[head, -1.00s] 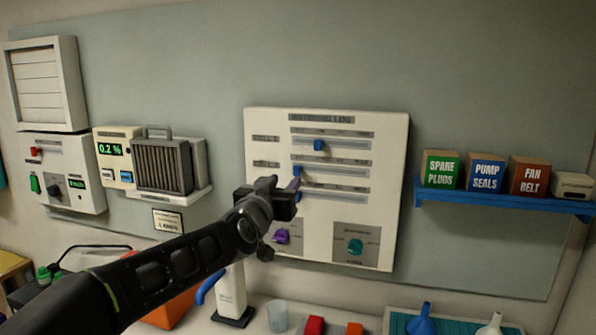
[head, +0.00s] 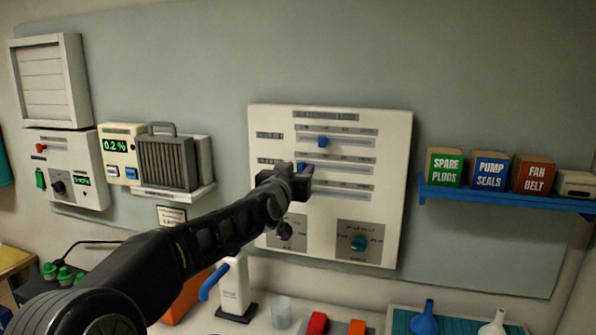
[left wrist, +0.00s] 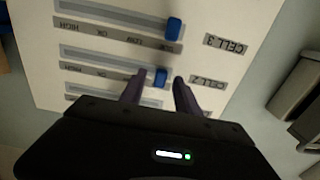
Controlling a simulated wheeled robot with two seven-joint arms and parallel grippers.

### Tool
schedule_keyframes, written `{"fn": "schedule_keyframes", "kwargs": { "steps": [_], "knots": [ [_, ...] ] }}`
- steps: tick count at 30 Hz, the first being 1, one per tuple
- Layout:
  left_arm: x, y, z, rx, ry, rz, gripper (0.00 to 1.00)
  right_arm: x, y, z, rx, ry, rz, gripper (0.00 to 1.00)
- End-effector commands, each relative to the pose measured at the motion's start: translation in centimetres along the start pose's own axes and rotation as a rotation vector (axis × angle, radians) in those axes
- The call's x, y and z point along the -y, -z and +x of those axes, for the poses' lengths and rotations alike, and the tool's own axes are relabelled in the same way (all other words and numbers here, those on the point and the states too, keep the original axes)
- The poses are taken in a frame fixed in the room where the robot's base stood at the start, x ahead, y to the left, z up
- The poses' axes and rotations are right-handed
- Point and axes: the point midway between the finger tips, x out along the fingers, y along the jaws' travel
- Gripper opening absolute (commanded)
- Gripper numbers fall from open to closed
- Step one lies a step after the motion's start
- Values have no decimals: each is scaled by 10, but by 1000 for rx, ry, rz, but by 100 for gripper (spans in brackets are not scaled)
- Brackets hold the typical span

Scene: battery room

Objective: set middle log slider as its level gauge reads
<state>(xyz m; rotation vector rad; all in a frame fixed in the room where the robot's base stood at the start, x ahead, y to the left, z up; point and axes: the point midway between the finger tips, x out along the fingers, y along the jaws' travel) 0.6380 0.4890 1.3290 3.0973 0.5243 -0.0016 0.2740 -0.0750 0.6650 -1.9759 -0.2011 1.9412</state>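The white log panel (head: 322,225) hangs on the wall with three horizontal slider rows. The middle slider's blue knob (head: 302,166) is near the left end of its track; in the left wrist view, which is upside down, the knob (left wrist: 161,78) is in the CELL 2 row. My left gripper (head: 303,173) is at the panel, its two fingers (left wrist: 160,88) open, one on each side of that knob. I cannot tell whether they touch it. The top knob (head: 322,141) is farther right. The CELL 3 knob (left wrist: 174,28) is hidden in the head view. My right gripper is not in view.
Two rotary knobs, one teal (head: 358,244), sit low on the panel. A blue shelf (head: 500,196) with boxes is at the right. A bench below holds a white jug (head: 234,288) and a cup (head: 281,312). A 0.2 % meter (head: 119,146) is at the left.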

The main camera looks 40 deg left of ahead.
Motion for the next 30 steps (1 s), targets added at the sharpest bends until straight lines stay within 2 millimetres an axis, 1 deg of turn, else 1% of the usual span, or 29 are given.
{"fn": "schedule_keyframes", "kwargs": {
  "steps": [5, 19, 30],
  "knots": [
    [0, 0, 0, -1, 0, 0, 38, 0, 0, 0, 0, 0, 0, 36],
    [0, 0, 0, -1, 0, 0, 0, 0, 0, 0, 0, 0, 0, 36],
    [0, 0, 0, -1, 0, 0, 0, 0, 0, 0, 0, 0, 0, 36]
  ]
}}
